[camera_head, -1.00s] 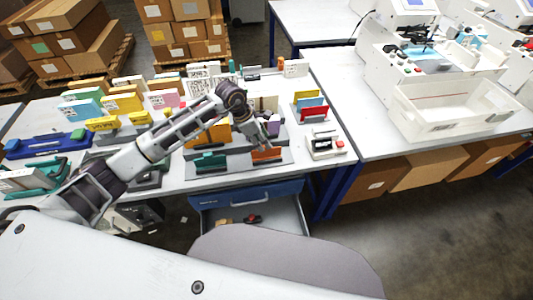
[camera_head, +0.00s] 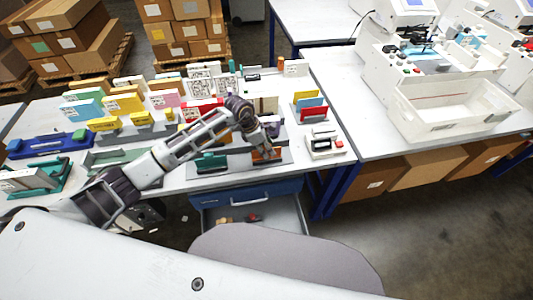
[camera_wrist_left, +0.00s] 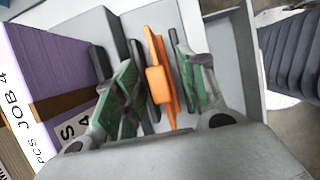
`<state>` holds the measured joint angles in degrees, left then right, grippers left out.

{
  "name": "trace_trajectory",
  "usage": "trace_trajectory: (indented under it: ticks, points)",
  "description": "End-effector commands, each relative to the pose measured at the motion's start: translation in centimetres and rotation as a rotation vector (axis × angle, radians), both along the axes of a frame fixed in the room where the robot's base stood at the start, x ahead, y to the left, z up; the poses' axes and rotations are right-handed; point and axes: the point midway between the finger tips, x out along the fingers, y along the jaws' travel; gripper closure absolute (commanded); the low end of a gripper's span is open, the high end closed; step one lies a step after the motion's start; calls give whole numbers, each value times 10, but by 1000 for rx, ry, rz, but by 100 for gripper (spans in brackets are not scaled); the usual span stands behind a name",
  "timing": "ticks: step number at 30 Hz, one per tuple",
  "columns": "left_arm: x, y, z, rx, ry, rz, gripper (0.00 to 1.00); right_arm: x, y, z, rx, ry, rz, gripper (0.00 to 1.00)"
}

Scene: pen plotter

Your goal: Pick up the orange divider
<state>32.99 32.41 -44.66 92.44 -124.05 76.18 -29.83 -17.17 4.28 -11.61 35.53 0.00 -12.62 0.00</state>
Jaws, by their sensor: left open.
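The orange divider (camera_wrist_left: 158,72) stands upright between the two green-padded fingers of my left gripper (camera_wrist_left: 160,88) in the left wrist view. The fingers are open, with a gap on each side of it. In the head view the orange divider (camera_head: 262,155) is partly hidden behind my left gripper (camera_head: 268,148). It stands in a grey holder (camera_head: 280,163) near the front edge of the table. My right gripper does not show.
A teal divider (camera_head: 211,161) stands left of it in the same row. A purple stack with a job label (camera_wrist_left: 50,65) is close on the left in the wrist view. A white device (camera_head: 325,145) sits to the right. An open drawer (camera_head: 285,213) is below.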

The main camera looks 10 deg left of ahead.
Motion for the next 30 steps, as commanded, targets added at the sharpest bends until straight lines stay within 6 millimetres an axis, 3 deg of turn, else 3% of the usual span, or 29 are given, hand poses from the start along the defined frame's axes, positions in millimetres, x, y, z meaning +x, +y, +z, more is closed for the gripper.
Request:
trace_trajectory:
  ticks: [5, 14, 30]
  points:
    - [0, 0, 0, 0, 0, 0, 60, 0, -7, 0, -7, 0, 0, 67]
    - [0, 0, 0, 0, 0, 0, 99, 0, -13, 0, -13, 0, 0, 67]
    - [1, 0, 10, -1, -2, -1, 100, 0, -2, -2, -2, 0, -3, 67]
